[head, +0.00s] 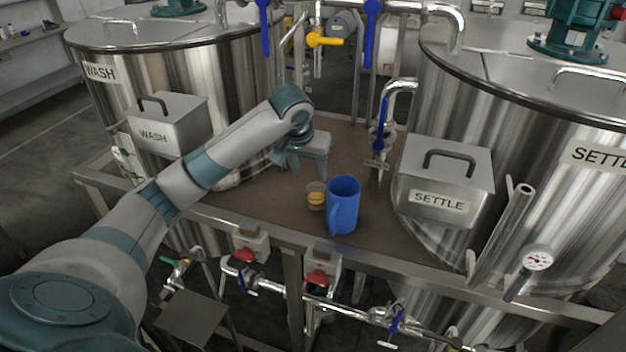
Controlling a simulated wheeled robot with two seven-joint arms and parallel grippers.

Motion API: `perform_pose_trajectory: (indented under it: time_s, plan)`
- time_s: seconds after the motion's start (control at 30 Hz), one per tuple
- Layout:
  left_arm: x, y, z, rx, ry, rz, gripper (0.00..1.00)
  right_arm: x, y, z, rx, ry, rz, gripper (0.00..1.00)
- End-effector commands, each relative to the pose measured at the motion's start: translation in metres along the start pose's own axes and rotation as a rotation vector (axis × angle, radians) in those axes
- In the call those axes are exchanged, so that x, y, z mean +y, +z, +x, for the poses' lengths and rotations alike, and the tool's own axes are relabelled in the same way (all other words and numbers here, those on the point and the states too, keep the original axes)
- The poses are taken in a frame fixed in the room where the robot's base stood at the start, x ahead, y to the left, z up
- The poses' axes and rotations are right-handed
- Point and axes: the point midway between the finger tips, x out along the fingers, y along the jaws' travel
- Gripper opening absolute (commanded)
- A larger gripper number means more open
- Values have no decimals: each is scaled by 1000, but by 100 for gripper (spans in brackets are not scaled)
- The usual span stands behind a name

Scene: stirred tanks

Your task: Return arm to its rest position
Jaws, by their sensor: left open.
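My left arm reaches in from the lower left across the front of the WASH tank. Its left gripper (284,163) hangs over the brown deck between the two tanks, to the left of and behind a blue jug, apart from it. The gripper is open; its fingers are small and partly hidden by the wrist. The blue jug (344,207) stands upright on the deck near the front edge. A small jar with yellowish contents (316,196) stands just left of the jug. My right gripper is not in view.
The WASH tank (245,80) with its hatch box (165,125) is at left, the SETTLE tank (440,115) with its hatch box (445,178) at right. A metal rail (390,262) edges the deck. Below it run pipes and red-topped valves (320,278). A pipe with a blue handle (383,115) stands behind.

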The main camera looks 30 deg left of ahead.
Motion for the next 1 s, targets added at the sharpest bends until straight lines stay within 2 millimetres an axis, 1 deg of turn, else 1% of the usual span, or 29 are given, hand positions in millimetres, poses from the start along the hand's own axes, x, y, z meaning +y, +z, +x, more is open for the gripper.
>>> perform_pose_trajectory:
  time_s: [0.2,0.3,0.8,1.0]
  plan:
    - [0,0,0,0,0,0,47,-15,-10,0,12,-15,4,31]
    - [0,0,0,0,0,0,47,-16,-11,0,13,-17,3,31]
    - [0,0,0,0,0,0,47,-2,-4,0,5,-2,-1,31]
    - [0,0,0,0,0,0,47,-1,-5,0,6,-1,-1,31]
